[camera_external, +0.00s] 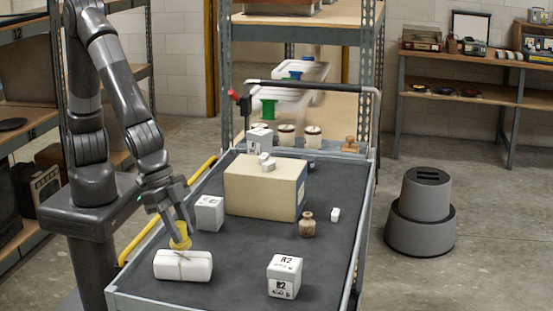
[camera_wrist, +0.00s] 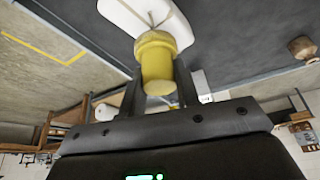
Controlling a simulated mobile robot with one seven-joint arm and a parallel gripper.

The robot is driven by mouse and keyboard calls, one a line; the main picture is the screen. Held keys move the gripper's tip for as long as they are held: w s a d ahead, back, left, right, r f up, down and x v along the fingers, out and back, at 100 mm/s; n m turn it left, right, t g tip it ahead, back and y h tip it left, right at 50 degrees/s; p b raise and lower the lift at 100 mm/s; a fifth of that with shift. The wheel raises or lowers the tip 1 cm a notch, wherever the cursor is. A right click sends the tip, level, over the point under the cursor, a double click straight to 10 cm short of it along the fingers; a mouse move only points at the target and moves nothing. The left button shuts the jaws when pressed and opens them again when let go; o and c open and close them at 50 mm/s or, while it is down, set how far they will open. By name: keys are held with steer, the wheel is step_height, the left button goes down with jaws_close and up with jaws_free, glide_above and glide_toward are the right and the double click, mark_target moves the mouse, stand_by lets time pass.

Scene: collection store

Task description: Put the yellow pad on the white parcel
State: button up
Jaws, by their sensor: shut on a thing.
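The yellow pad (camera_external: 181,237) is a short yellow cylinder held between the fingers of my gripper (camera_external: 178,222). In the wrist view the yellow pad (camera_wrist: 155,58) sits between my two gripper fingers (camera_wrist: 157,90), which are shut on it. The white parcel (camera_external: 183,266) lies on the dark cart top, tied with a string, directly below the pad. In the wrist view the white parcel (camera_wrist: 172,18) shows just beyond the pad's end. The pad is at the parcel's back edge in the external view; I cannot tell if they touch.
On the cart (camera_external: 235,270) stand a cardboard box (camera_external: 262,188), a white cube (camera_external: 209,212), a cube marked R2 (camera_external: 284,276), a brown bottle (camera_external: 307,225) and a small white block (camera_external: 335,215). The cart's middle front is clear. A grey stepped stool (camera_external: 424,215) stands to the right.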

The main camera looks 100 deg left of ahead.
steer(key=shift+f, duration=1.25)
steer(key=shift+f, duration=0.15)
steer(key=o, duration=1)
steer(key=shift+c, duration=0.2)
steer(key=v, duration=1.2)
steer(key=s+a+r+n, duration=0.1)
steer(key=a+r, duration=0.4)
steer(key=a, duration=0.6)
steer(key=s+a+r+n, duration=0.1)
steer(key=s+a+r, duration=0.1)
steer(key=s+a, duration=0.5)
steer(key=s+a+r+n+t+y, duration=0.1)
steer(key=s+a, duration=0.5)
steer(key=a, duration=0.5)
steer(key=shift+s+r, duration=0.35)
